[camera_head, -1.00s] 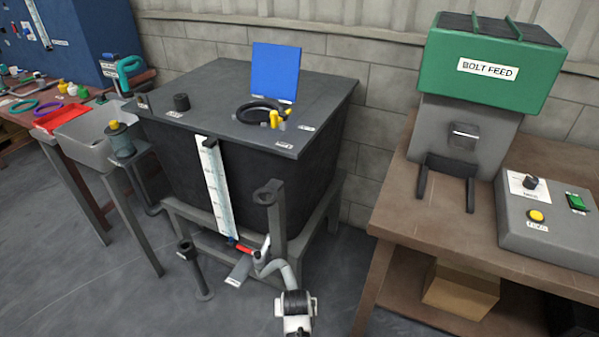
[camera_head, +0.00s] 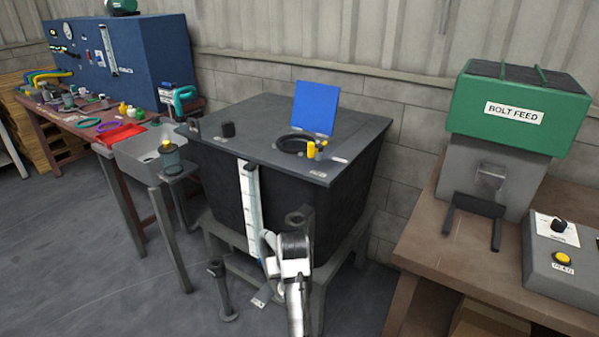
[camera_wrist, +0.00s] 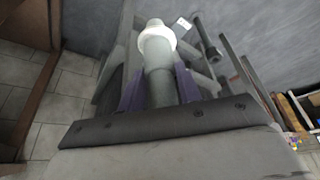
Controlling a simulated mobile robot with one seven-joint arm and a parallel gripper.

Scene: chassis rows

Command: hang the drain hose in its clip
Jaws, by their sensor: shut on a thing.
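My gripper (camera_wrist: 159,90) is shut on the drain hose (camera_wrist: 160,82), a grey-green tube with a white collar (camera_wrist: 156,36) at its far end. The purple fingers press on both sides of the tube. In the head view my white wrist covers the fingers, and the hose is hard to make out there. The black tank (camera_head: 222,195) stands on a grey frame behind my wrist. A dark ring-shaped holder (camera_head: 299,214) tops a post at the tank's front, just above and right of my wrist. I cannot tell for sure whether it is the clip.
A white level gauge (camera_head: 250,208) runs down the tank's front, left of my wrist. A short floor post (camera_head: 222,290) stands lower left. A brown bench (camera_head: 440,250) with the bolt feeder (camera_head: 512,110) is at right.

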